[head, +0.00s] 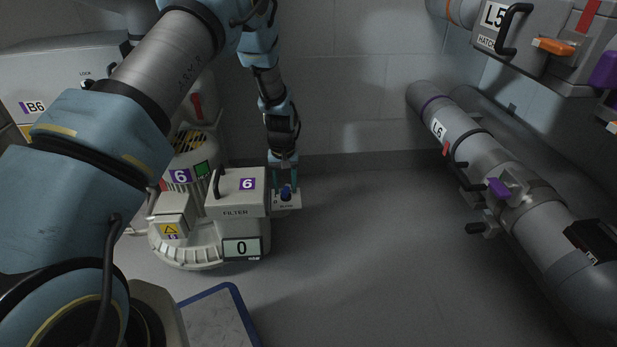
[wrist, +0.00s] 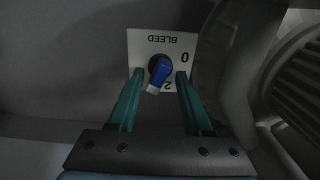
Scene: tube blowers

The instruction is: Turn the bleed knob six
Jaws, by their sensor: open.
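The bleed knob (head: 286,192) is a blue knob on a small white plate at the right side of the blower marked 6. In the wrist view the knob (wrist: 159,71) has a pale end pointing down and slightly left. Its plate (wrist: 143,42) reads BLEED upside down, with a 0 and a 2 visible. My gripper (head: 285,177) reaches down to the knob from above. In the wrist view its two teal fingers (wrist: 157,78) are apart, one on each side of the knob, with gaps showing between them and the knob.
Blower 6 has a white filter box (head: 236,207) with a black handle, and a display (head: 241,248) reading 0. A blue-edged board (head: 232,287) lies on the floor in front. The floor between is clear.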

